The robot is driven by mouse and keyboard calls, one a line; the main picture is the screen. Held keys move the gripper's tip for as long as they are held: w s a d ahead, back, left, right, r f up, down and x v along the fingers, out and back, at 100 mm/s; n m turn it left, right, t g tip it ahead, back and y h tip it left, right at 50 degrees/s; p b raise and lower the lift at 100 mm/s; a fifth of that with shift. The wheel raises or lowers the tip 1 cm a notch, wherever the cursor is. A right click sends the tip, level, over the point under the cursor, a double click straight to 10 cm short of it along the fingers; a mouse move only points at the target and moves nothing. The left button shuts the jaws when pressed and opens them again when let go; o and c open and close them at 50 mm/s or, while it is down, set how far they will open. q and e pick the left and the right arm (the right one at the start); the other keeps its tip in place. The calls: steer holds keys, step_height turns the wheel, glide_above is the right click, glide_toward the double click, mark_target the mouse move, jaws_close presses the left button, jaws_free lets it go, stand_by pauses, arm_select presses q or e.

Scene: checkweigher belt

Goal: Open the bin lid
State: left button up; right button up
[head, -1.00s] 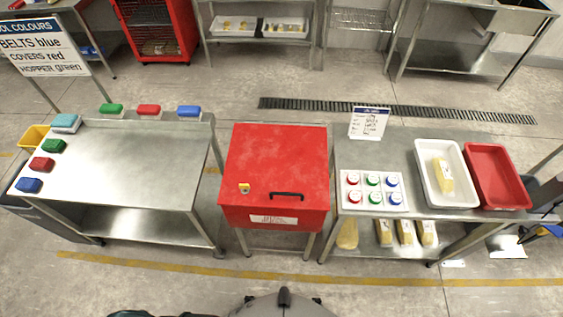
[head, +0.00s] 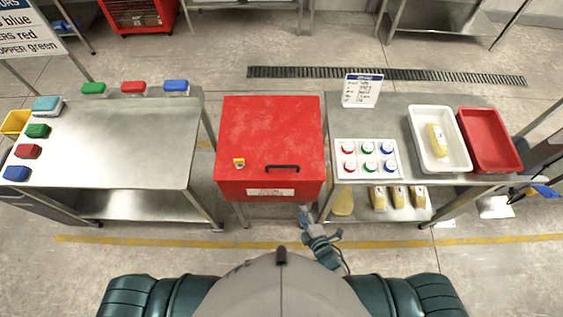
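The red bin (head: 271,190) stands in the middle between two steel tables, with a white label on its front. Its red lid (head: 270,130) is closed and flat. A black bar handle (head: 282,168) sits near the lid's front edge, and a small yellow piece (head: 239,162) sits to its left. My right gripper (head: 304,212) is low in front of the bin, below and slightly right of the handle, apart from it. It is too small to tell whether its fingers are open. My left gripper is not in view.
The left steel table (head: 110,145) has several coloured brushes along its edges. The right table (head: 395,115) holds a board of coloured caps (head: 366,158), a sign (head: 362,90), a white tray (head: 453,163) and a red tray (head: 490,140). Floor in front is clear.

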step_height(320, 180, up, 9)
steer(key=w+a+n+t+y, duration=0.1)
steer(key=a+n+t, duration=0.1)
steer(key=n, duration=0.1)
glide_toward(282, 166)
steer(key=x, duration=0.9)
steer(key=shift+a+f, duration=0.2)
steer(key=shift+f, duration=0.2)
steer(key=shift+w+f, duration=0.1)
steer(key=shift+w, duration=0.45)
steer(key=shift+d, duration=0.1)
jaws_close()
